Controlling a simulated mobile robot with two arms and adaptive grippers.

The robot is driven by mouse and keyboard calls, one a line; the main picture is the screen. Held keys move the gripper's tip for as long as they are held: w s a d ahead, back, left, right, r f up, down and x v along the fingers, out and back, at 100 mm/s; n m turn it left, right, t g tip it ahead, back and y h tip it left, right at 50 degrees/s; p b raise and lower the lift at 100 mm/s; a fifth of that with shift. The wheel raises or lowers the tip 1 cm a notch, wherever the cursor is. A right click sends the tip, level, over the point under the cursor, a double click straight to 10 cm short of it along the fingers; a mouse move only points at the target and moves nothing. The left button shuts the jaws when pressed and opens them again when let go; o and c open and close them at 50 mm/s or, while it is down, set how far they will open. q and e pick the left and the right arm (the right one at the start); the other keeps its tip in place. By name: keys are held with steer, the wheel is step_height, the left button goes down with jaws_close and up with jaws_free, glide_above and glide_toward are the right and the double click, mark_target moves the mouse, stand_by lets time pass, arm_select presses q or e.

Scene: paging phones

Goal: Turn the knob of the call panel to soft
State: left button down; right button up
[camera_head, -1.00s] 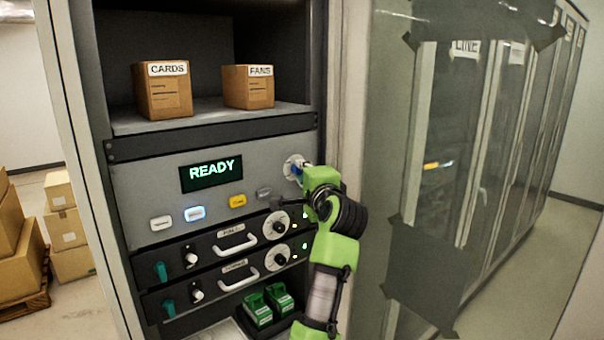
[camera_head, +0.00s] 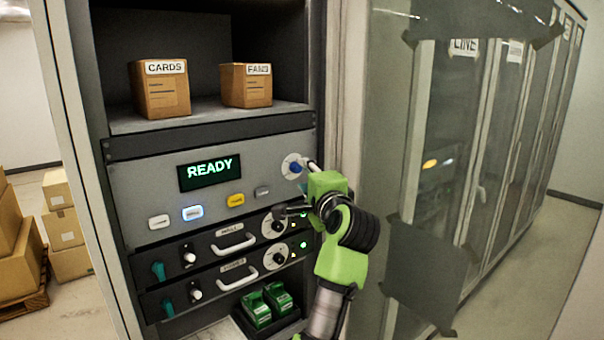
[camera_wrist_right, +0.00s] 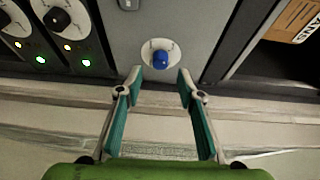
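The call panel (camera_head: 130,195) is a grey rack front with a dark screen reading READY in green. Its blue knob (camera_head: 294,167) sits on a round white dial at the panel's right end. The right wrist view shows the blue knob (camera_wrist_right: 161,60) on its dial, top centre, but its setting is too small to read. My right gripper (camera_head: 296,188) is at the panel's right side, just in front of the knob. In the right wrist view the gripper (camera_wrist_right: 159,78) is open and empty, its fingertips apart on either side, short of the knob. My left gripper is out of view.
Grey, blue-lit, and yellow buttons (camera_head: 236,200) line the panel's lower part. Above is a shelf with CARDS (camera_head: 160,92) and FANS (camera_head: 246,88) boxes. A glass-fronted cabinet (camera_head: 450,150) stands to the right.

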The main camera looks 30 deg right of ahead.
steer(key=v, duration=0.3)
steer(key=shift+s, duration=0.1)
stand_by(0.4)
